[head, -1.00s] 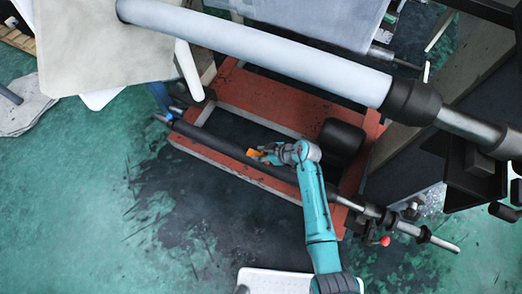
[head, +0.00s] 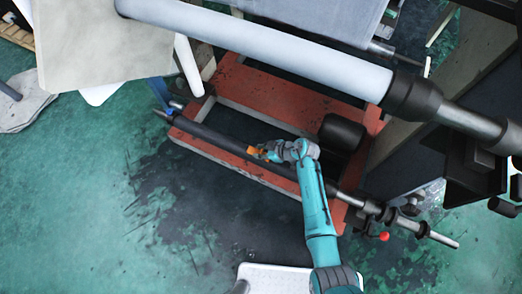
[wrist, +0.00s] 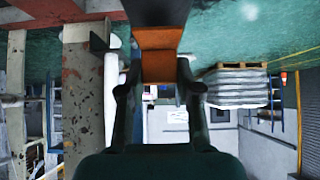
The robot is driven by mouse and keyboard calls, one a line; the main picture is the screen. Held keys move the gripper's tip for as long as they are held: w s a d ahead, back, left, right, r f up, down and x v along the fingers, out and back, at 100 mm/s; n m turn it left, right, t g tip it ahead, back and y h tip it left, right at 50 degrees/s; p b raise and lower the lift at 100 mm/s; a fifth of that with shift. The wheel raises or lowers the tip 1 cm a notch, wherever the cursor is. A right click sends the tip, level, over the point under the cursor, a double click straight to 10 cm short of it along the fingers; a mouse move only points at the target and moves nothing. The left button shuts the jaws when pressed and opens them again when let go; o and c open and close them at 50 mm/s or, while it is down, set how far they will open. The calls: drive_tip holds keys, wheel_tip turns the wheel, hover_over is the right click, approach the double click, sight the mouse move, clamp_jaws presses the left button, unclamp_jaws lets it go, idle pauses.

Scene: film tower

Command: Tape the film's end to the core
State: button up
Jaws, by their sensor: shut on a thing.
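The core (head: 212,138) is a long dark bar running slantwise across the red frame in the head view. In the wrist view a dark bar, apparently the core (wrist: 160,11), crosses the top centre. My gripper (head: 264,152) is at the core's middle, shut on a small orange piece, apparently tape (head: 255,153). In the wrist view the orange piece (wrist: 158,66) lies between my fingers, its far end against or just before the dark bar; I cannot tell if they touch. A wide pale film roll (head: 262,52) lies above. The film's end cannot be made out.
The red frame (head: 285,95) surrounds the core, with a black cylinder (head: 343,134) close to the right of my gripper. A beige sheet (head: 100,48) hangs at upper left. The green floor (head: 80,220) at lower left is clear.

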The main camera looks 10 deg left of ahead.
drive_tip(key=shift+f, duration=0.55)
idle(1.1)
drive_tip(key=o, duration=0.8)
drive_tip(key=v, duration=1.2)
drive_tip(key=shift+s, duration=0.1)
